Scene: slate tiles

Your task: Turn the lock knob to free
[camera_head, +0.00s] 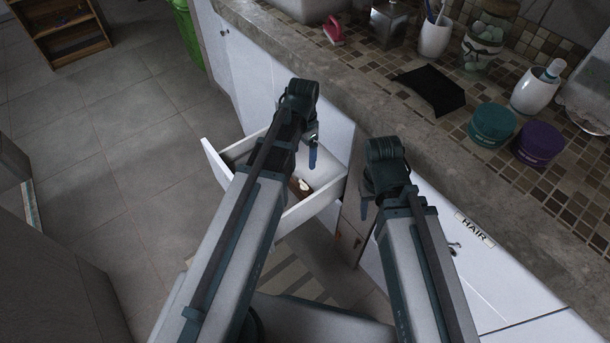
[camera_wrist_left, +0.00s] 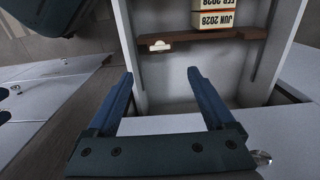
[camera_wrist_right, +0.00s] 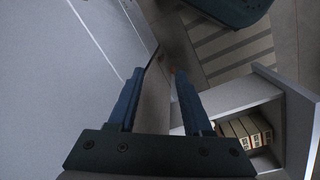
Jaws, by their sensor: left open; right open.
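A white drawer (camera_head: 324,195) stands open below the counter in the head view. A brown bar (camera_wrist_left: 218,34) crosses it in the left wrist view, with a small pale piece (camera_wrist_left: 160,46) that looks like the lock knob. The pale piece also shows in the head view (camera_head: 303,185); its setting is too small to tell. My left gripper (camera_wrist_left: 160,73) is open and empty above the drawer, the pale piece ahead between its fingertips, apart from it. My right gripper (camera_wrist_right: 160,74) is open and empty beside the cabinet fronts, to the right of the drawer in the head view.
Dated boxes (camera_wrist_left: 220,19) sit behind the bar in the drawer. A closed drawer labelled HAIR (camera_head: 474,230) is at the right. A green bin (camera_head: 189,35) stands beyond the cabinets.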

